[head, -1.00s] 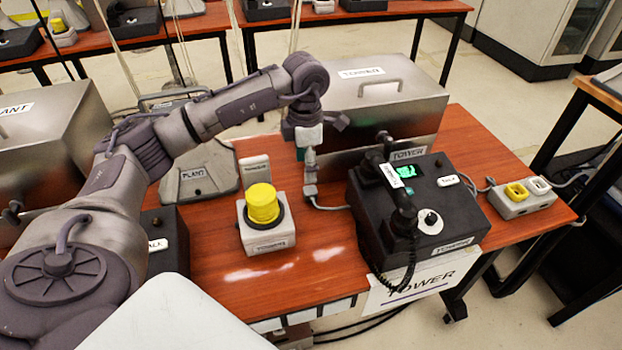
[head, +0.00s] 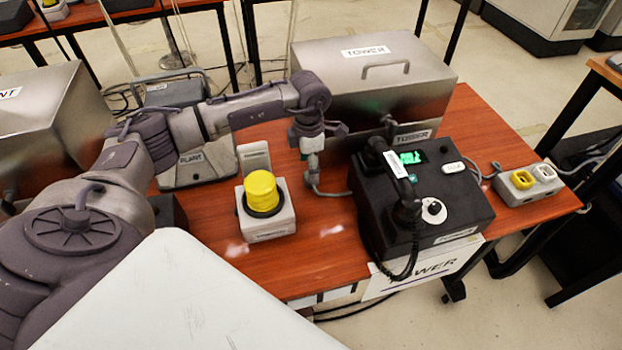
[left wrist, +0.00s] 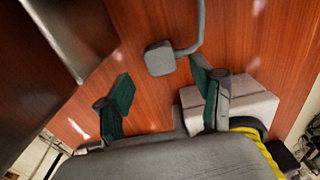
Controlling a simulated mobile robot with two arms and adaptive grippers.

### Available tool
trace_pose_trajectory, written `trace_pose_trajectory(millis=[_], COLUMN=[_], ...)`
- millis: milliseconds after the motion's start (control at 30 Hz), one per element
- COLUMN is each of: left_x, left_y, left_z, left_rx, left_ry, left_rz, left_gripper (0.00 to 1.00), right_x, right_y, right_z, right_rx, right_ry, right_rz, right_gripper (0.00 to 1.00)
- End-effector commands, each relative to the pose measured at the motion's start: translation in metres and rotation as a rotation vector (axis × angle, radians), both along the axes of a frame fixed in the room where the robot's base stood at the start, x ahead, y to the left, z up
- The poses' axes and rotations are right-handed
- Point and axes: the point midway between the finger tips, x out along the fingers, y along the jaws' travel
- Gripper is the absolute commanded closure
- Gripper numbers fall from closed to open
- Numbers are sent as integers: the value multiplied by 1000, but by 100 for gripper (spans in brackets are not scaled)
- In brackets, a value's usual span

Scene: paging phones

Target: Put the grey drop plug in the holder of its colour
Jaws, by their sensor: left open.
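The grey drop plug (left wrist: 160,58) is a small grey block on the end of a grey cable. In the left wrist view it lies ahead of my left gripper (left wrist: 160,100), in line with the gap between its green-padded fingers. The fingers are spread and do not hold it. In the head view the left gripper (head: 312,148) points down just above the plug, which it partly hides. The two-socket holder (head: 516,196) stands at the right end of the table, with a yellow socket (head: 523,179) and a pale grey socket (head: 544,172). My right gripper is not in view.
A black phone (head: 450,205) stands between the gripper and the holder. A metal TOWER box (head: 370,85) stands behind. A yellow-topped lamp (head: 262,190) is left of the plug. The front of the red-brown table (head: 310,265) is clear.

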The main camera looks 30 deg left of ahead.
Motion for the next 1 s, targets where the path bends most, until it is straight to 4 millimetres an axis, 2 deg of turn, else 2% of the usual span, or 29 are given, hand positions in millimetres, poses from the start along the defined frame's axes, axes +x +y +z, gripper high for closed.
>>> trace_pose_trajectory(millis=[100,267,567,900,933,1000], left_x=[1,1,2,2,2,2], left_y=[-5,-4,-4,-4,-4,-4], left_z=[-17,-38,-42,-42,-42,-42], left_rx=[0,0,1,1,1,0], left_ry=[6,3,1,1,1,0], left_rz=[-1,0,-1,-1,-1,-1], left_gripper=[33,33,35,92,97,100], right_x=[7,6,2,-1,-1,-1], right_y=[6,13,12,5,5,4], right_z=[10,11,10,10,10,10], right_rx=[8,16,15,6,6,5], right_ry=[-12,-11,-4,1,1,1], right_rz=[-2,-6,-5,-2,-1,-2], right_gripper=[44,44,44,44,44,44])
